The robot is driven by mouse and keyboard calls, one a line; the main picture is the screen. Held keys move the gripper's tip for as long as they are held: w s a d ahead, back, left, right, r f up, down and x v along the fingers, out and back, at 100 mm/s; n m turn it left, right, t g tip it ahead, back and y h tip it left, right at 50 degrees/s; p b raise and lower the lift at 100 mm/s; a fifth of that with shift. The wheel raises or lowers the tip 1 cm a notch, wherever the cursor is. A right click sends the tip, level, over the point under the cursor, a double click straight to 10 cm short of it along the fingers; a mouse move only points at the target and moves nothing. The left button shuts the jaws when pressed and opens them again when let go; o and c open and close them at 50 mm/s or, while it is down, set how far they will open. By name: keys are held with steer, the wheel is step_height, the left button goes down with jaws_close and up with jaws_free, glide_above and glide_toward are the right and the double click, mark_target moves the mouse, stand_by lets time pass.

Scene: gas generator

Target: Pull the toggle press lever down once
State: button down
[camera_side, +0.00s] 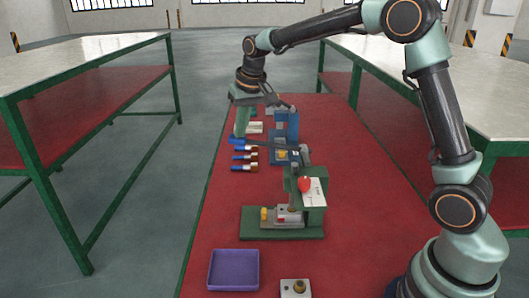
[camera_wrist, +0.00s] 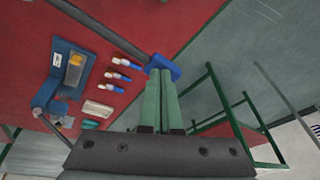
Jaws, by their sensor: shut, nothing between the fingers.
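The green toggle press (camera_side: 312,200) stands on the red table in the side view, with a red knob (camera_side: 305,184) on its front. Its dark lever (camera_side: 270,146) reaches left, roughly level, and ends in a blue grip (camera_side: 236,141). In the wrist view the lever (camera_wrist: 95,22) enters from the top left, with its blue grip (camera_wrist: 164,65) at my fingertips. My gripper (camera_side: 241,134) points down with its green fingers shut and empty. The fingertips (camera_wrist: 161,72) are right at the blue grip, seemingly just above it; I cannot tell whether they touch.
A blue device (camera_side: 286,128) stands behind the press. Several blue-tipped cartridges (camera_side: 245,157) lie left of it. A purple tray (camera_side: 233,270) and a small white block with a brass part (camera_side: 296,288) are at the front. The table is clear left of the press.

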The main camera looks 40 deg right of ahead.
steer(key=shift+f, duration=0.4)
steer(key=shift+r, duration=0.1)
steer(key=shift+r, duration=2.55)
step_height(320, 180, up, 8)
